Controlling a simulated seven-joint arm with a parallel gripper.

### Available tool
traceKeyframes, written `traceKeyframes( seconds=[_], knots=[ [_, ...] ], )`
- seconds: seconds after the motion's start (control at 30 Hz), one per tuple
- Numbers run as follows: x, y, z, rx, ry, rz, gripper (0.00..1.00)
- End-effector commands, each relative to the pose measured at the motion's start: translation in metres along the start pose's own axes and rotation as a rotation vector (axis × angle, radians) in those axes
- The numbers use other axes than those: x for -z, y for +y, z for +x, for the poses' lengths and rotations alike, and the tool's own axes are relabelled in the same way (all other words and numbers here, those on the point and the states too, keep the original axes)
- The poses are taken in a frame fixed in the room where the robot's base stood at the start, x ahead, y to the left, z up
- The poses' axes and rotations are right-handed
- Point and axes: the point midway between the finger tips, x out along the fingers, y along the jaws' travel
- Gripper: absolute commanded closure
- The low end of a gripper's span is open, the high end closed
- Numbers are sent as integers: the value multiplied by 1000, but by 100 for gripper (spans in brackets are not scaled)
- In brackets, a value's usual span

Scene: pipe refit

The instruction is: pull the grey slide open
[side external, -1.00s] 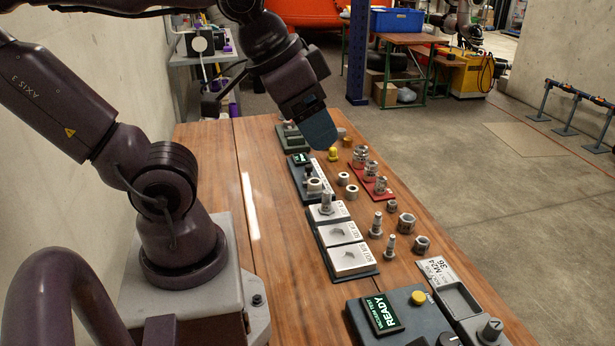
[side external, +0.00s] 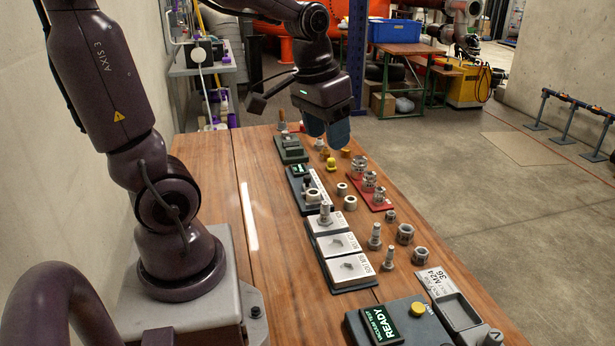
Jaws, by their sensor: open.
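My gripper (side external: 326,130) hangs over the far end of the wooden bench, its two blue fingers pointing down and apart, with nothing seen between them. No part is plainly marked as the grey slide. A grey block with a rectangular recess (side external: 461,312) sits at the near right of the bench, beside a white card reading M24 36 (side external: 434,281). A dark grey-green unit (side external: 290,149) stands at the far end, left of and below the gripper in the picture. I cannot tell which of these holds the slide.
Along the bench (side external: 262,262) stand a dark unit with a lit display (side external: 299,170), a holder with white blocks (side external: 343,244), a red rack of fittings (side external: 389,205), several loose bolts and nuts, and a READY test box (side external: 405,318). The bench's left side is clear.

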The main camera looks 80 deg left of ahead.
Motion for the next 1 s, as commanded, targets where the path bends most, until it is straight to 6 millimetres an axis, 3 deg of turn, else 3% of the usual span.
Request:
traceKeyframes(
  seconds=[0.1,0.3,0.5,0.6,0.73,0.87,1.0],
  knots=[
    [34,-42,26,21,-85,-131,50],
    [73,-124,78,39,-187,-312,50],
    [87,-217,140,48,-258,-452,50],
    [90,-253,166,51,-271,-487,50],
    [106,-279,179,60,-247,-477,50],
    [122,-285,168,68,-204,-447,50],
    [117,-283,181,61,-215,-432,50]
  ],
)
